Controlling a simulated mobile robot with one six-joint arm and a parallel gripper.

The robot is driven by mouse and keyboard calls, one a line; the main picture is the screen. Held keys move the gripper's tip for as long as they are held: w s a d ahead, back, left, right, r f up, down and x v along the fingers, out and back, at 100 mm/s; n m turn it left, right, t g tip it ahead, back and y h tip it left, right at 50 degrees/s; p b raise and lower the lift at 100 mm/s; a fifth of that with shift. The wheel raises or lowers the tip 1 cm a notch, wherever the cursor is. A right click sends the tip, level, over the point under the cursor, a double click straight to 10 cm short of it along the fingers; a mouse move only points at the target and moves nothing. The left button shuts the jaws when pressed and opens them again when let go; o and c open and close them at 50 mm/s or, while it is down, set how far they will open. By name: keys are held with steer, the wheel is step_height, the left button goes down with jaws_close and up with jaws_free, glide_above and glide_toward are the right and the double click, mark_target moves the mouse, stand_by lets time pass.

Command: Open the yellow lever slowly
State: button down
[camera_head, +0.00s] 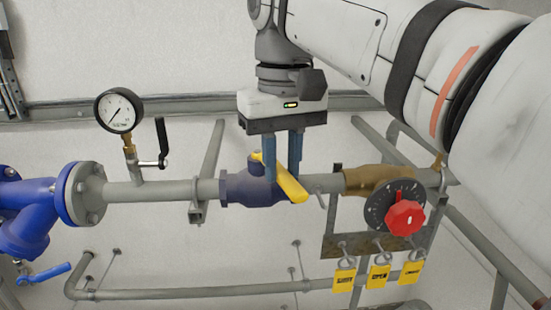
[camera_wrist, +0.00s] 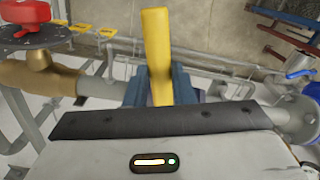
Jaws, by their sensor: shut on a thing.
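The yellow lever (camera_head: 288,184) sits on a dark blue valve (camera_head: 243,187) in the grey horizontal pipe. In the head view it slants down to the right, out from the pipe. My gripper (camera_head: 283,170) reaches down from above with its two blue fingers astride the lever and is shut on it. In the wrist view the yellow lever (camera_wrist: 157,55) stands upright in the picture between my gripper's fingers (camera_wrist: 160,85). The fingertips and the exact contact are partly hidden by the lever and the gripper body.
A red knob (camera_head: 405,217) on a black dial and a brass valve (camera_head: 372,179) are close on the right. A pressure gauge (camera_head: 118,110) with a black-handled valve (camera_head: 158,150) stands left. Yellow tags (camera_head: 379,276) hang below right. A blue flanged fitting (camera_head: 35,205) is far left.

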mark_target(282, 171)
steer(key=c, duration=1.3)
jaws_free()
steer(key=shift+o, duration=0.5)
steer(key=shift+r, duration=0.1)
step_height(282, 171, up, 8)
steer(key=shift+f, duration=0.15)
steer(key=shift+s, duration=0.1)
